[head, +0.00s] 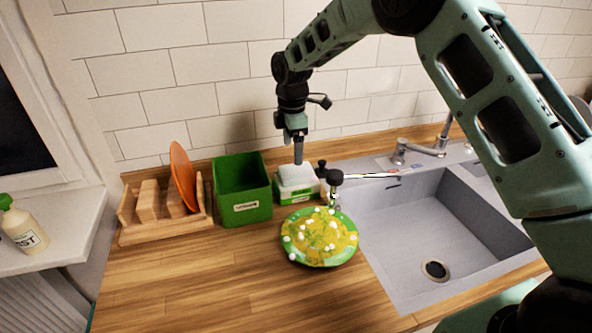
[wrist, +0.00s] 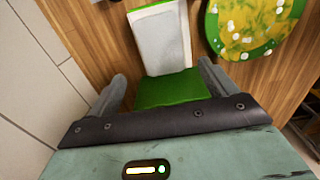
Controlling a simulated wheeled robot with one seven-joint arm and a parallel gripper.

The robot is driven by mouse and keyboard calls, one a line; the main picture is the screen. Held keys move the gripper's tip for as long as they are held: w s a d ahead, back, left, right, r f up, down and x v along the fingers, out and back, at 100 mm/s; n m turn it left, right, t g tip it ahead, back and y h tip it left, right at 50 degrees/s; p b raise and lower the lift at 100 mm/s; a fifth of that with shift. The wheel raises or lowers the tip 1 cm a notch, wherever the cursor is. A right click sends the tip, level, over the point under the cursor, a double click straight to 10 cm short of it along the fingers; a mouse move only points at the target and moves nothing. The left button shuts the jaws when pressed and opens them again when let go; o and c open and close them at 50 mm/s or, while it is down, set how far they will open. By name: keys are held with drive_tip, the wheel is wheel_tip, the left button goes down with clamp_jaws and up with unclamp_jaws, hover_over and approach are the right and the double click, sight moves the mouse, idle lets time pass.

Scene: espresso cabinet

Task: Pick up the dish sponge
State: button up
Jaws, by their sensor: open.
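The dish sponge (head: 296,175) looks like a pale block on a small green-and-white holder (head: 297,197) by the wall. In the wrist view a pale rectangular face (wrist: 162,42) with a green edge lies ahead of the fingers; it appears to be the sponge. A green surface (wrist: 172,89) shows between the fingers; I cannot tell whether it belongs to the sponge, its holder or the bin. My gripper (head: 300,160) points down just above the sponge; its fingers also show spread apart in the wrist view (wrist: 163,83). It is open and holds nothing visible. Contact cannot be told.
A green bin (head: 244,207) stands left of the sponge. A wooden rack (head: 163,226) with an orange plate (head: 183,177) is farther left. A soiled green plate (head: 320,258) lies in front. The sink (head: 405,225) and tap (head: 425,151) are right. The front-left counter is clear.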

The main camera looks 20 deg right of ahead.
sight(296, 170)
wheel_tip(296, 170, down, 2)
drive_tip(key=shift+f, duration=0.25)
drive_tip(key=shift+s+d+f+p, duration=0.1)
drive_tip(key=shift+d+f+p, duration=0.1)
drive_tip(key=shift+f+p, duration=0.9)
drive_tip(key=shift+s+d+f+p, duration=0.15)
drive_tip(key=shift+f+p, duration=0.45)
drive_tip(key=shift+f, duration=0.95)
drive_tip(key=c, duration=1.1)
drive_tip(key=shift+c, duration=0.2)
